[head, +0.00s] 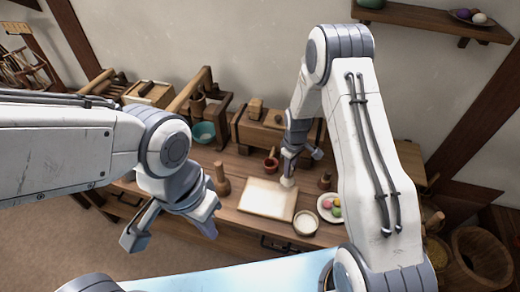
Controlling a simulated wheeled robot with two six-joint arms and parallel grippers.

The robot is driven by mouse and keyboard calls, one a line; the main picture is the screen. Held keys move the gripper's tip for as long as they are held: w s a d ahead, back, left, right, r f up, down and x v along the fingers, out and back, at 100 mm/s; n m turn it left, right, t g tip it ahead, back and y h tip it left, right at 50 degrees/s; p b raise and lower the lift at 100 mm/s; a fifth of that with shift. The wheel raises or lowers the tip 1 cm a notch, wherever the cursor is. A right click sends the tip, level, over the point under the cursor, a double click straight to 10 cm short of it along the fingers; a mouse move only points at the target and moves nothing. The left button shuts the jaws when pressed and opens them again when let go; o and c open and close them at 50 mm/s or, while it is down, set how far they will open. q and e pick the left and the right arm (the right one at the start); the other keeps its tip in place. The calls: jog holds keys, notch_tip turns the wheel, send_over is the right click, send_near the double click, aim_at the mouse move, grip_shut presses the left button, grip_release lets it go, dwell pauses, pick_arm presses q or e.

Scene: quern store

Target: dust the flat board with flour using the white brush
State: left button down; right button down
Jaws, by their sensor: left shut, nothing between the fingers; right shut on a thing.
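The flat board (262,203) is pale and lies on the wooden counter in the middle of the head view. My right gripper (288,173) points down at the board's upper right corner. It is shut on the white brush (287,183), whose pale end shows just below the fingers at the board's edge; I cannot tell whether it touches the board. A bowl of white flour (306,222) stands right of the board, near the counter's front.
A plate of coloured balls (331,208) stands right of the board, with a small dark wooden piece (325,180) behind it. A red-brown mortar (271,165) is behind the board. A wooden pestle (222,178) stands to its left. Wooden boxes and a teal bowl (204,132) line the back.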

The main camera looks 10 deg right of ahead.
jog(key=shift+r+p, duration=1.45)
jog(key=shift+r, duration=0.9)
